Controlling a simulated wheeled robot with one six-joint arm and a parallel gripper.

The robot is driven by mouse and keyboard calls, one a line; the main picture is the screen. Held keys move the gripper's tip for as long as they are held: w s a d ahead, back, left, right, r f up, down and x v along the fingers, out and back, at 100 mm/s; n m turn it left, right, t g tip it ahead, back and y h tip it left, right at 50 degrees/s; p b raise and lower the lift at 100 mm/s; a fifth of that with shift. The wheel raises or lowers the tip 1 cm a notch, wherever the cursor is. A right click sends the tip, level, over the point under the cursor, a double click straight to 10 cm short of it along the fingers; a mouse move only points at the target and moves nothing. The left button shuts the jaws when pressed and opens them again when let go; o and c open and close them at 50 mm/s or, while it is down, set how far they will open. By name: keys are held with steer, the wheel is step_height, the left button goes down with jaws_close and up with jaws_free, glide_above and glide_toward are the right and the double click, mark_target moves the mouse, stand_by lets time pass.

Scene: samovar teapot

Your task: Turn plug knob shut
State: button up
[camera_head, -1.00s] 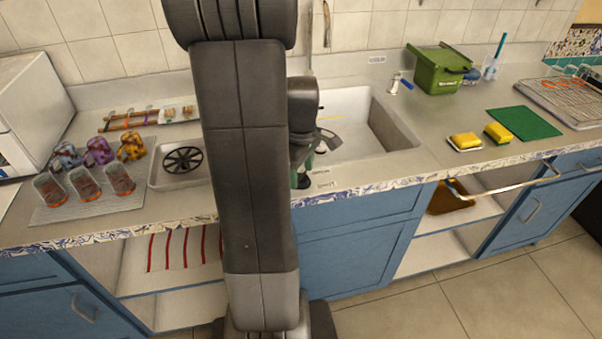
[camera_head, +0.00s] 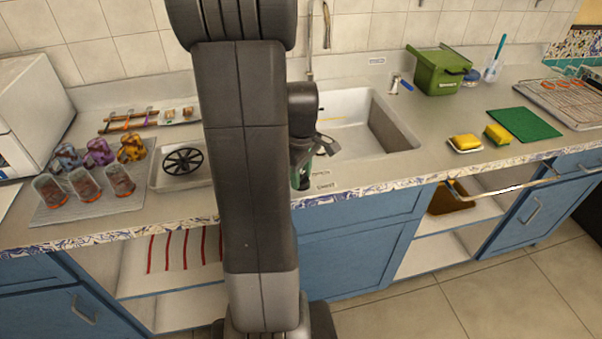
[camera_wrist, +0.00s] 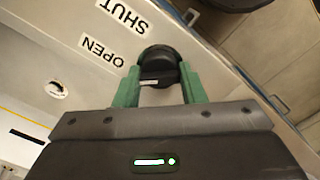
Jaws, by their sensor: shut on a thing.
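The plug knob (camera_wrist: 158,56) is a round black knob on the pale counter, with a small white mark on its near side in the wrist view. My gripper (camera_wrist: 160,82) has its green fingers shut on the knob, one on each side. The SHUT label (camera_wrist: 122,16) and the OPEN label (camera_wrist: 102,50) are printed on the counter beside it. In the head view my gripper (camera_head: 303,176) is at the counter's front edge before the sink, partly hidden by my arm. The knob cannot be made out there. Which label the knob points at is unclear.
The sink (camera_head: 384,128) with its tap (camera_head: 326,26) lies behind my gripper. Glasses (camera_head: 83,183) stand left. The cupboard below right is open.

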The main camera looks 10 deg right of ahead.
mark_target(301, 175)
steer(key=m, duration=0.4)
steer(key=shift+m+p, duration=0.3)
steer(key=m, duration=0.9)
steer(key=shift+p, duration=0.3)
steer(key=shift+m, duration=1.8)
steer(key=o, duration=1)
step_height(301, 175, up, 14)
steer(key=p, duration=0.1)
